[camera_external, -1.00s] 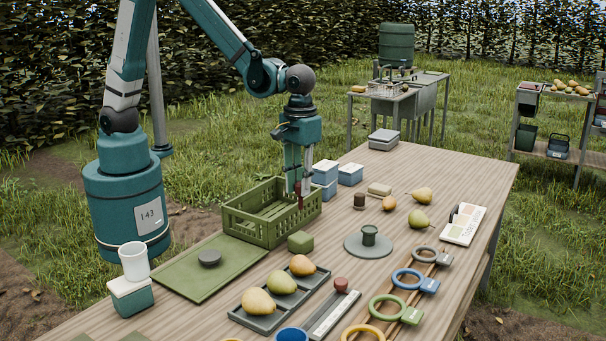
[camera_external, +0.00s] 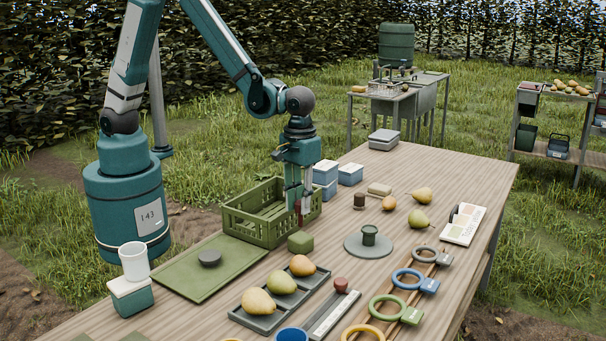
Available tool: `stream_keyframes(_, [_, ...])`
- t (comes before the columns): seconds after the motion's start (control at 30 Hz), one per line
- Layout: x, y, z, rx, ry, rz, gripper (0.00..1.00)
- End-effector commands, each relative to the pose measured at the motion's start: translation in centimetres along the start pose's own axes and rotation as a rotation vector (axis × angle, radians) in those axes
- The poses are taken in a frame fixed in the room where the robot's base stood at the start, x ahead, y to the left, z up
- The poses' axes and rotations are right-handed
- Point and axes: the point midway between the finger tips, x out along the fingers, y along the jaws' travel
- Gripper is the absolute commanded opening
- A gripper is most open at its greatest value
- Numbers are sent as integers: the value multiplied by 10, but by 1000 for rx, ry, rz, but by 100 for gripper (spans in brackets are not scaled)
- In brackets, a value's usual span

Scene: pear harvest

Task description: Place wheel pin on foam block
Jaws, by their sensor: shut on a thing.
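My gripper (camera_external: 298,206) points straight down at the front right corner of the green crate. It is shut on a small dark red piece, which I take to be the wheel pin (camera_external: 298,209); the fingers hide part of it. A small green block, which looks like the foam block (camera_external: 300,242), sits on the table in front of the crate. The held pin is above the block in the picture. I cannot tell whether it is directly over the block, and a gap shows between them.
The slatted green crate (camera_external: 248,231) stands close behind and left of the block. A tray (camera_external: 262,323) with pears is in front. A grey disc (camera_external: 355,247) with a dark green spool is to the right. Blue boxes (camera_external: 325,178) stand behind. A green mat (camera_external: 200,282) lies left.

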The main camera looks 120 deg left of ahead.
Motion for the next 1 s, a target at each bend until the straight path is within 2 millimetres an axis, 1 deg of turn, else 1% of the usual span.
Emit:
stream_keyframes(0.13, [17, 1, 0, 0, 0, 0, 8])
stream_keyframes(0.3, [29, 0, 0, 0, 0, 0, 8])
stream_keyframes(0.67, [31, 0, 0, 0, 0, 0, 8])
stream_keyframes(0.83, [35, 0, 0, 0, 0, 0, 8])
stream_keyframes(0.87, [34, 0, 0, 0, 0, 0, 24])
stream_keyframes(0.93, [34, 0, 0, 0, 0, 0, 34])
stream_keyframes(1.0, [34, 0, 0, 0, 0, 0, 35])
